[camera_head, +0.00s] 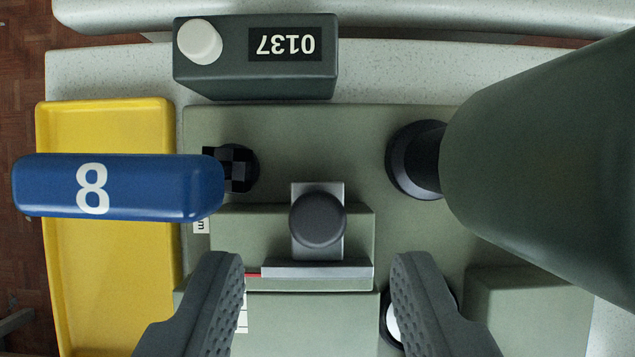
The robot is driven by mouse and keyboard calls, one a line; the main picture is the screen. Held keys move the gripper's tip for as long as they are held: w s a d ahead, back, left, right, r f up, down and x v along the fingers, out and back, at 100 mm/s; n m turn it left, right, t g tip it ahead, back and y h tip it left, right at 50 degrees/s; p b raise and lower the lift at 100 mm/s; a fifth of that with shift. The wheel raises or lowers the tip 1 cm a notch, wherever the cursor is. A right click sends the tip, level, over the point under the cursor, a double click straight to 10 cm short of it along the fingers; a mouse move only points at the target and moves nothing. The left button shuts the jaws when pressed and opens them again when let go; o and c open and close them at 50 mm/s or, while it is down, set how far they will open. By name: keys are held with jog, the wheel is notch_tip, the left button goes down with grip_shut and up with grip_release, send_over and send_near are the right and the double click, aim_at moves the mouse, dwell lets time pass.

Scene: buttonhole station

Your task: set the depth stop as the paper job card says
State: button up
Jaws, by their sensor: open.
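A block with a round dark knob (318,219) on a pale metal plate sits in the middle of the green machine bed (290,130); I take it for the depth stop. A metal strip (315,271) with a small red mark at its left end crosses its near edge. A white label with a partly hidden "m" (201,226) is at its left. My gripper (318,265) is open, its fingers apart on either side of the block's near edge, holding nothing. The scale below is largely hidden by the left finger. No paper job card is in view.
A blue bar marked 8 (120,187) juts left over a yellow tray (105,290). A dark counter box (255,80) with a white button shows 0137 upside down. A large green machine body (545,150) fills the right. A round white-faced part (391,318) is half hidden by the right finger.

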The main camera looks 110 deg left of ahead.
aim_at(317, 227)
jog(key=shift+x, duration=1.55)
grip_shut()
